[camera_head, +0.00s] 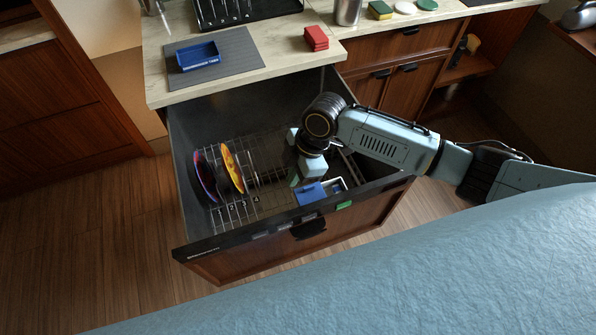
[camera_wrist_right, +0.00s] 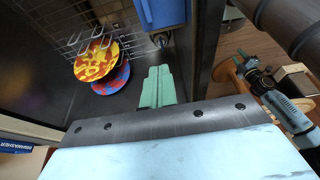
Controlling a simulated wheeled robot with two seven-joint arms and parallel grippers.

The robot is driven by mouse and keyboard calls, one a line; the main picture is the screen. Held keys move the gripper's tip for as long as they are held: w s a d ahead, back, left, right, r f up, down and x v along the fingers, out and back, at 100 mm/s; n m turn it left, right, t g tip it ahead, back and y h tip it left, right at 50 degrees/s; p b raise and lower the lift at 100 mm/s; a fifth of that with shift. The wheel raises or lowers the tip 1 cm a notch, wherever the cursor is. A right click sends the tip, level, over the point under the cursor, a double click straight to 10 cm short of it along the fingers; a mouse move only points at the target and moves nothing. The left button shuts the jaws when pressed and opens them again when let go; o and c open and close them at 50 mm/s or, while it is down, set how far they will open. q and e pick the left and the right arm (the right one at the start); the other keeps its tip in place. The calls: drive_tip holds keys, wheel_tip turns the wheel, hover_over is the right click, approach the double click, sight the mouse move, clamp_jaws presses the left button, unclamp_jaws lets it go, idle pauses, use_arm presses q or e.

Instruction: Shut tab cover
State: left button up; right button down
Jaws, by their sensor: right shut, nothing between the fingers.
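A dishwasher drawer (camera_head: 182,190) is pulled out under the counter. The blue tab cover (camera_head: 311,193) is inside it near the front wall. It sits beside a small pale-rimmed compartment (camera_head: 338,185), and I cannot tell its exact tilt. In the right wrist view the blue cover (camera_wrist_right: 163,12) is at the top edge, partly cut off. My right gripper (camera_head: 294,179) reaches down into the drawer, just behind and left of the cover. Its green fingers (camera_wrist_right: 157,86) are together and empty, apart from the cover in the wrist view.
A wire rack (camera_head: 262,190) holds a yellow-orange plate (camera_head: 232,168) and a blue-red plate (camera_head: 205,175) on the left. The drawer's front wall (camera_head: 240,238) stands close to the gripper. A blue tray (camera_head: 197,57) and red sponges (camera_head: 316,38) are on the counter.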

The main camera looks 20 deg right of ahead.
sight(309, 187)
drive_tip(key=f, duration=0.6)
drive_tip(key=shift+d+f, duration=0.1)
drive_tip(key=shift+d, duration=0.25)
drive_tip(key=shift+d+p, duration=0.3)
drive_tip(key=shift+d, duration=0.2)
drive_tip(key=d, duration=0.7)
drive_tip(key=shift+w+f, duration=0.1)
drive_tip(key=shift+w, duration=0.05)
drive_tip(key=shift+d, duration=0.25)
drive_tip(key=a+p, duration=0.1)
drive_tip(key=a, duration=0.3)
drive_tip(key=shift+a, duration=0.2)
drive_tip(key=v, duration=1)
